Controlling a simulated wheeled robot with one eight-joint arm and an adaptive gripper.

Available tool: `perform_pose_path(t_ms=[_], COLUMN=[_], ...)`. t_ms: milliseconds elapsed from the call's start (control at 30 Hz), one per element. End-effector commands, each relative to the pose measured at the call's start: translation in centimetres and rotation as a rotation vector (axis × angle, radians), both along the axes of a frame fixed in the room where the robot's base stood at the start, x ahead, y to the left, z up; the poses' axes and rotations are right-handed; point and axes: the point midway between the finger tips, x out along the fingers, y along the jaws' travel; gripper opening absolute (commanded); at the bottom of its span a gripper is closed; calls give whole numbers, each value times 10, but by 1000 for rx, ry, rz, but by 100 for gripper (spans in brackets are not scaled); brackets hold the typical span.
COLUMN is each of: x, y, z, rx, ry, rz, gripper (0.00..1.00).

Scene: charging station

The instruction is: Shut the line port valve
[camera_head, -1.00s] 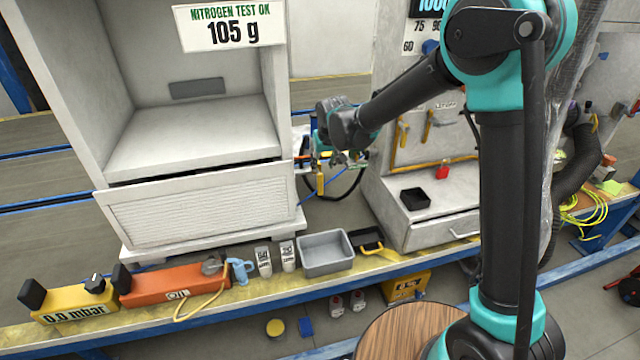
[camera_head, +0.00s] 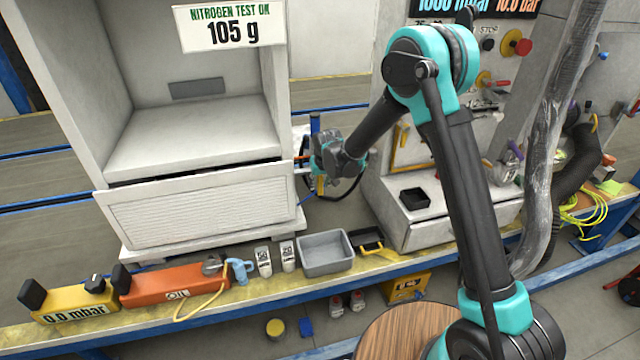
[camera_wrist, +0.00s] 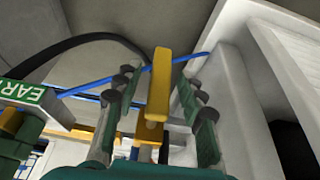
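A yellow lever handle (camera_wrist: 159,85), apparently the line port valve's, stands upright in the middle of the wrist view. My gripper (camera_wrist: 157,88) has its two fingers on either side of the handle, with a visible gap at each side. The gripper is open and does not appear to hold it.
The white cabinet (camera_head: 195,215) stands close to the left of my gripper. A blue line (camera_wrist: 85,87) and a black hose (camera_wrist: 75,42) run behind the fingers. A green label (camera_wrist: 22,92) is at the left.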

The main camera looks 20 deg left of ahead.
Motion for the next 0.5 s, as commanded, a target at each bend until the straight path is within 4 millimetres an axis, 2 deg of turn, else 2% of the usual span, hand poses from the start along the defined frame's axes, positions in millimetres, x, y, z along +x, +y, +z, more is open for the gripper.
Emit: perform_pose_path(t_ms=[200, 500], x=[0, 0], y=[0, 0], z=[0, 0], rx=[0, 0], ry=[0, 0], rz=[0, 0], gripper=[40, 4])
